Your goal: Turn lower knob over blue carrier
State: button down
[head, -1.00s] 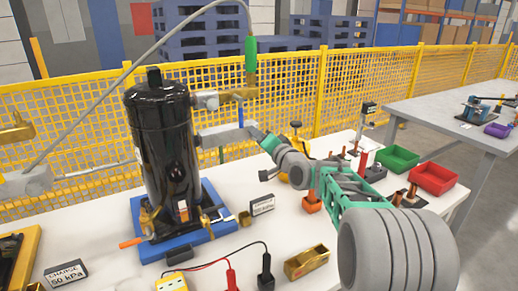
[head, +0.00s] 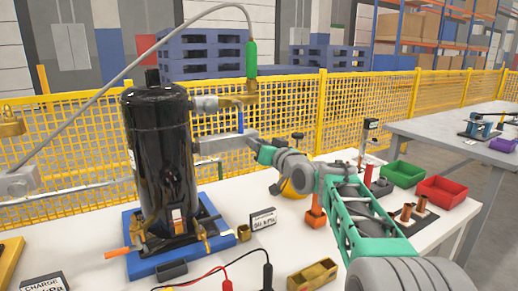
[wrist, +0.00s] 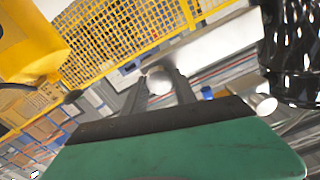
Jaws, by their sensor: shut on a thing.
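The black compressor (head: 157,150) stands upright on the blue carrier (head: 160,263). A grey block-like arm (head: 224,143) sticks out from its right side, below an upper brass fitting (head: 228,101). My gripper (head: 252,144) is at the right end of that grey arm; its fingertips are small and partly hidden in the head view. In the wrist view, the two dark fingers of my gripper (wrist: 163,87) are on either side of a pale round knob (wrist: 158,80), shut on it. The grey arm (wrist: 208,48) passes just beyond the knob. The knob's turn angle cannot be told.
A grey hose with a green sleeve (head: 251,60) arches over the compressor. A yellow mesh fence (head: 290,105) runs behind the table. A brass-coloured bin (head: 312,275), a small label stand (head: 263,219), and green (head: 403,173) and red (head: 441,191) bins stand on the table.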

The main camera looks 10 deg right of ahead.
dwell(0.4)
jog(key=c, duration=1)
grip_release()
jog(key=s+f+g+h+p, duration=0.2)
jog(key=s+g+h+p, duration=0.3)
jog(key=s+g+p, duration=0.9)
jog(key=s+p, duration=1.3)
jog(key=s, duration=1.1)
jog(key=shift+s+f+h, duration=0.2)
jog(key=shift+s+h, duration=0.1)
jog(key=shift+s, duration=0.1)
